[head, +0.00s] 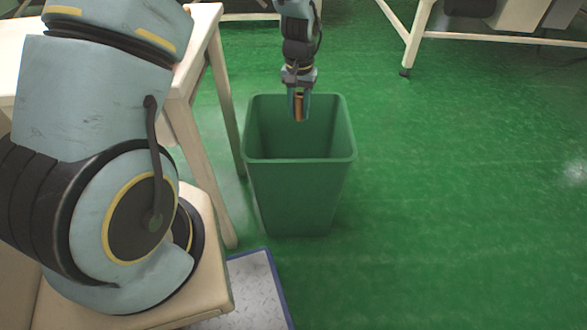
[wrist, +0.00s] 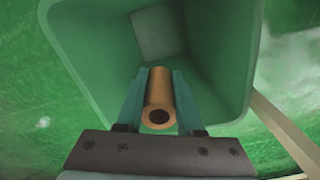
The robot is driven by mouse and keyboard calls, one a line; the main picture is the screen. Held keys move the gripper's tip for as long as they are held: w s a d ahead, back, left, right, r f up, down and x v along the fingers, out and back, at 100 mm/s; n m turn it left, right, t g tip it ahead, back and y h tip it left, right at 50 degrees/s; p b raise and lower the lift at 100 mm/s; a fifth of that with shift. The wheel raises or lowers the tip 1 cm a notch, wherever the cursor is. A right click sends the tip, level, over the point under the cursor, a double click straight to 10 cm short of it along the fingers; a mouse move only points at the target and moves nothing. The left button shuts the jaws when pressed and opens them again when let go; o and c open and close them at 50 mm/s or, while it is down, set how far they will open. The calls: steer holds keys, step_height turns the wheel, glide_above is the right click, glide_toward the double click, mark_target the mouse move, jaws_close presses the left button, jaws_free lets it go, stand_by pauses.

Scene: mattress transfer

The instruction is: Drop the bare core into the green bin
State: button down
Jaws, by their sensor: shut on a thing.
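The green bin (head: 300,200) stands upright on the green floor in the middle of the head view, its open top facing up. My gripper (head: 299,110) points down over the bin's opening. It is shut on the bare core (head: 299,105), a brown cardboard tube. In the wrist view the core (wrist: 160,97) sits between the two teal fingers of my gripper (wrist: 160,90), with its dark open end toward the camera. The bin (wrist: 215,60) surrounds the fingertips in that view, and its inner floor shows beyond them. The part of the bin that I see inside looks empty.
A pale table (head: 207,40) stands at the left, its leg close beside the bin. Another white-legged table (head: 420,35) stands at the back right. The green floor (head: 470,180) right of the bin is clear. My own arm fills the left of the head view.

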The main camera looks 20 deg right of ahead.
mark_target(301, 94)
steer(key=shift+w+d+f, duration=0.1)
steer(key=shift+d+f, duration=0.25)
steer(key=shift+f, duration=0.05)
step_height(301, 94, down, 5)
steer(key=b, duration=0.5)
steer(key=shift+f, duration=0.2)
steer(key=shift+c, duration=2.3)
jaws_free()
step_height(301, 94, up, 11)
steer(key=shift+f+p, duration=0.1)
steer(key=shift+p, duration=0.7)
